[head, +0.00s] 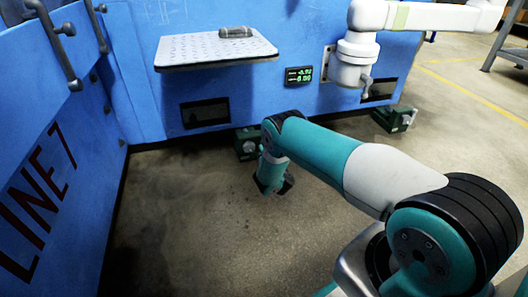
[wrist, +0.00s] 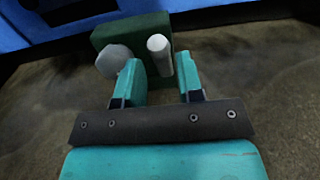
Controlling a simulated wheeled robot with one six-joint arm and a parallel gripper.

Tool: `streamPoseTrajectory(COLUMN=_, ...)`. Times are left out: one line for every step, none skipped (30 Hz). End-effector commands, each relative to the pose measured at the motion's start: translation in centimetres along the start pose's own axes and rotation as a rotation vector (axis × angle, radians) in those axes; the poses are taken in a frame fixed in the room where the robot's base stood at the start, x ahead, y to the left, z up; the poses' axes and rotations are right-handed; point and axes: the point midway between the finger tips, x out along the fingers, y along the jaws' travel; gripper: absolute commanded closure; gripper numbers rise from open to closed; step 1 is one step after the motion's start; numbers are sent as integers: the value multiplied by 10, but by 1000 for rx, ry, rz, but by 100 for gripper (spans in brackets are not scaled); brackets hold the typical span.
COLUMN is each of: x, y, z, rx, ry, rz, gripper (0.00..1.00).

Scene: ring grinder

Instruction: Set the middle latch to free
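A dark green latch box with a grey round knob and a pale lever sits low at the base of the blue machine; in the head view its box (head: 246,144) is partly hidden by my arm. In the wrist view the green box (wrist: 118,38), the knob (wrist: 112,60) and the lever (wrist: 158,46) show close up. My gripper (wrist: 158,64) is open, with its teal fingers on either side of the lever and gaps showing to both. In the head view my gripper (head: 273,187) points down near this box. I cannot tell whether this latch is the middle one.
Another green box (head: 393,119) stands on the floor to the right. A white arm (head: 355,55) hangs at upper right. The blue panel (head: 45,150) bounds the left; floor in front is clear.

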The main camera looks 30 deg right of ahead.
Motion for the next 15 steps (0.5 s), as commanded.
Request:
streamPoseTrajectory(x=7, y=-1, z=-3, rx=2, ry=-5, rz=-2, gripper=66)
streamPoseTrajectory(x=11, y=0, z=-2, rx=3, ry=-6, rz=0, gripper=66)
streamPoseTrajectory(x=14, y=-1, z=-3, rx=2, ry=-4, rz=-2, gripper=66)
streamPoseTrajectory(x=18, y=-1, z=-3, rx=2, ry=-4, rz=-4, gripper=66)
streamPoseTrajectory(x=20, y=-2, z=-3, rx=2, ry=-3, rz=-5, gripper=66)
streamPoseTrajectory(x=24, y=-2, z=-4, rx=1, ry=-2, rz=-5, gripper=66)
streamPoseTrajectory(x=26, y=-1, z=-3, rx=2, ry=-3, rz=-4, gripper=66)
streamPoseTrajectory(x=28, y=-1, z=-2, rx=2, ry=-3, rz=-3, gripper=66)
streamPoseTrajectory(x=31, y=-1, z=-2, rx=2, ry=-2, rz=-2, gripper=66)
streamPoseTrajectory(x=32, y=0, z=-2, rx=0, ry=-2, rz=-2, gripper=66)
streamPoseTrajectory(x=34, y=0, z=-1, rx=1, ry=-2, rz=-1, gripper=66)
streamPoseTrajectory(x=35, y=0, z=-1, rx=0, ry=-2, rz=-1, gripper=66)
streamPoseTrajectory(x=36, y=0, z=0, rx=1, ry=-2, rz=0, gripper=66)
streamPoseTrajectory(x=37, y=0, z=0, rx=-1, ry=-2, rz=0, gripper=66)
streamPoseTrajectory(x=37, y=0, z=0, rx=-1, ry=-2, rz=0, gripper=66)
